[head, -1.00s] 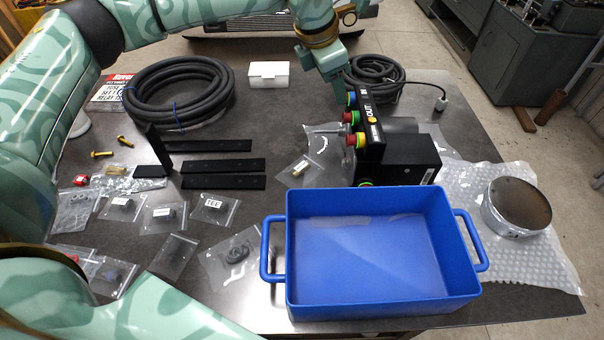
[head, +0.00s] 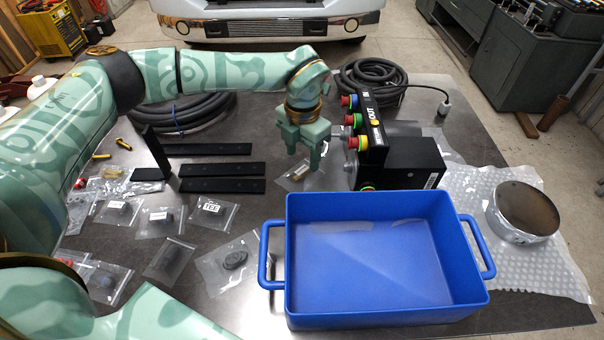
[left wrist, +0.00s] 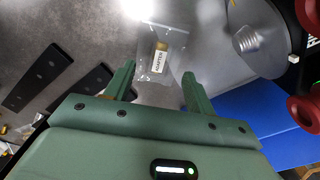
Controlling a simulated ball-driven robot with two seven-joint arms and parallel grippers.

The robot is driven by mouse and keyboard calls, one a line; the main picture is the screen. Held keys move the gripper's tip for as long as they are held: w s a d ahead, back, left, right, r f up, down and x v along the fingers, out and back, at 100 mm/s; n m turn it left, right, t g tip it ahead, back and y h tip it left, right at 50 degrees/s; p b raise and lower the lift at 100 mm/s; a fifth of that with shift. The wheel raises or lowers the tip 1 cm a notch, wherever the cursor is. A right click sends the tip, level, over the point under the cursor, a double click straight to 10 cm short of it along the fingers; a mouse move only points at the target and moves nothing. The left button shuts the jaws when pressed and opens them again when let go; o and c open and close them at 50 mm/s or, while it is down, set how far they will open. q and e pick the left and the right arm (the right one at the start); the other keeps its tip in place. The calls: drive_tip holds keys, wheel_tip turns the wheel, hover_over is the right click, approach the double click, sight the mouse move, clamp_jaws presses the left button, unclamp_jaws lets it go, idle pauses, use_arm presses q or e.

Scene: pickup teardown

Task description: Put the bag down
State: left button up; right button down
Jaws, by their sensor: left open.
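My left gripper (head: 303,160) is open above the table, left of the black control box. In the left wrist view its two fingers (left wrist: 158,85) stand apart with nothing clamped between them. A clear bag with a white label and a brass-coloured part (left wrist: 160,58) lies just beyond the fingertips. In the head view this bag (head: 294,179) is partly hidden behind the gripper. I cannot tell whether a finger touches it. My right gripper is not in view.
A blue bin (head: 385,265) stands at the front, close to the black control box (head: 400,163) with coloured buttons. Black bars (head: 220,169) and several small bags (head: 160,218) lie to the left.

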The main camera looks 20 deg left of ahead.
sight(302, 170)
use_arm(q)
wheel_tip(302, 170, down, 5)
drive_tip(key=shift+a+r+b, duration=0.1)
drive_tip(key=shift+b, duration=0.35)
drive_tip(key=c, duration=1.2)
